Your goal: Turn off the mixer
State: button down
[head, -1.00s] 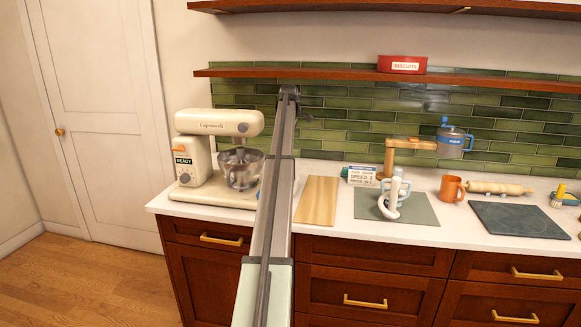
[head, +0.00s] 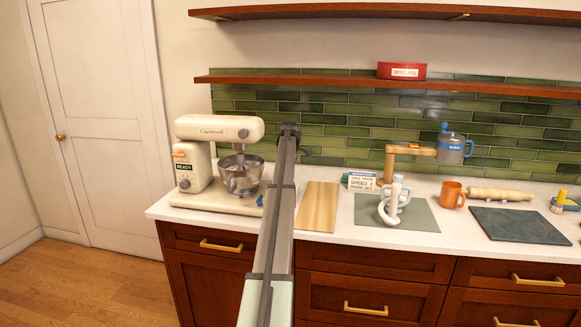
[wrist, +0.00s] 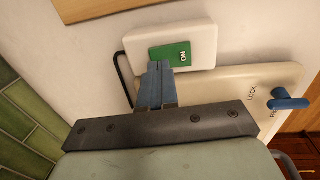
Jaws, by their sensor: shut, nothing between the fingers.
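The cream stand mixer (head: 215,127) with a steel bowl (head: 240,174) stands at the left end of the counter. A label on it reads READY. The wrist view shows the cream mixer base (wrist: 225,90) with a blue lever (wrist: 288,104) marked LOCK. Beside the base is a white switch box (wrist: 195,44) with a green face (wrist: 170,55) reading ON. My gripper (wrist: 160,66) is shut and empty, its blue fingertips at the edge of the green face. I cannot tell whether they touch it. My arm hides the gripper and switch box in the head view.
A wooden board (head: 317,206) lies to the right of my arm. Farther right are a grey mat (head: 415,217), a wooden stand (head: 390,165), an orange mug (head: 451,194) and a dark slab (head: 520,227). A shelf (head: 330,80) runs above the counter.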

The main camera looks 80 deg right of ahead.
jog(key=shift+d+f, duration=0.1)
jog(key=shift+f, duration=0.75)
jog(key=shift+d+f, duration=0.1)
jog(key=shift+f, duration=0.15)
jog(key=shift+a+r, duration=0.15)
jog(key=shift+a, duration=0.65)
jog(key=shift+r, duration=0.1)
notch_tip(320, 180, up, 14)
jog(key=a, duration=0.1)
jog(key=shift+a, duration=0.35)
dwell(0.4)
